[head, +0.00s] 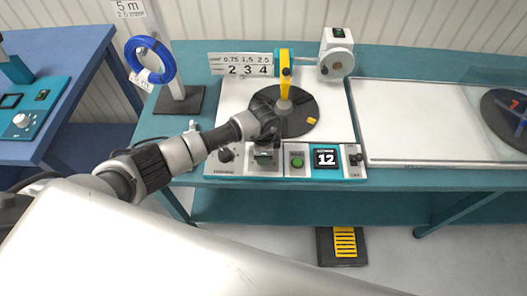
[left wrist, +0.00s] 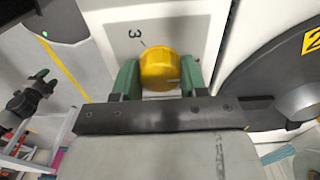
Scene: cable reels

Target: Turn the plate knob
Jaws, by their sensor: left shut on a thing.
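In the left wrist view, a yellow round knob (left wrist: 160,68) sits on a pale panel beside a printed 3. The two green fingers of my left gripper (left wrist: 160,82) stand on either side of it, shut on it. In the head view, my left gripper (head: 265,158) reaches down to the front panel (head: 213,171) of the teal bench, and its wrist hides the knob. The dark round plate (head: 303,128) with a yellow mark lies just behind. In the left wrist view, a small dark claw-like part (left wrist: 40,80) at the left may be my right gripper; its jaws are unclear.
A yellow arm (head: 284,75) stands over the plate. A blue cable coil (head: 150,60) hangs on a stand at left.

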